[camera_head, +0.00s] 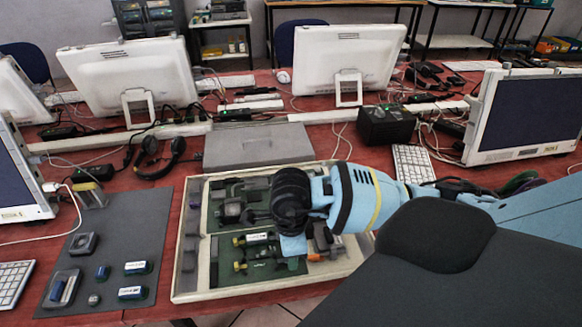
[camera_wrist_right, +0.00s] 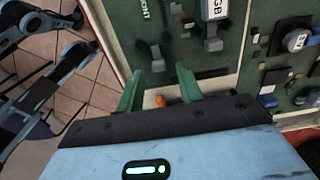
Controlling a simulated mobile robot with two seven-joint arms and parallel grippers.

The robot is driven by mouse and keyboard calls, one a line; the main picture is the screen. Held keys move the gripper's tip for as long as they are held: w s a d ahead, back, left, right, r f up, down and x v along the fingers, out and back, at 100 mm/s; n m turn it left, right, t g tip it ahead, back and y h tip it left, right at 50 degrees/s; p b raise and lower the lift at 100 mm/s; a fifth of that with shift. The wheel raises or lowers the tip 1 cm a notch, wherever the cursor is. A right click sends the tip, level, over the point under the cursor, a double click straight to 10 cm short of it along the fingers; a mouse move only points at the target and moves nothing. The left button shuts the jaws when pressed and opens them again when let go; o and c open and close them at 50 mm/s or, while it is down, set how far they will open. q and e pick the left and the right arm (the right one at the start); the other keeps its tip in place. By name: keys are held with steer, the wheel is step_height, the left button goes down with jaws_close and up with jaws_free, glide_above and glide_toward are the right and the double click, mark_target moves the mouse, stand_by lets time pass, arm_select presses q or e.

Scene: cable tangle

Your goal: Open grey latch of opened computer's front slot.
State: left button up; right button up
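The opened computer (camera_head: 190,285) is a cream, shallow case with green boards and grey parts inside. It lies near the middle of the red table. My right arm reaches over it from the right, and its hand (camera_head: 292,245) hides part of the boards. In the right wrist view my right gripper (camera_wrist_right: 159,70) is open, with two green fingers apart above the case's edge. A small grey latch-like part (camera_wrist_right: 157,56) lies just beyond the fingertips; I cannot tell if it is the front slot's latch. A small orange part (camera_wrist_right: 160,101) shows between the fingers. My left gripper is not in view.
A dark grey mat (camera_head: 120,235) with several small parts lies left of the case. A closed grey box (camera_head: 258,146) sits behind it. Monitors, cables and a keyboard (camera_head: 412,165) crowd the table around. Tiled floor (camera_wrist_right: 85,90) shows beyond the case's edge.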

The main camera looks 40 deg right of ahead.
step_height(320, 180, up, 7)
steer(key=shift+r, duration=0.2)
stand_by(0.4)
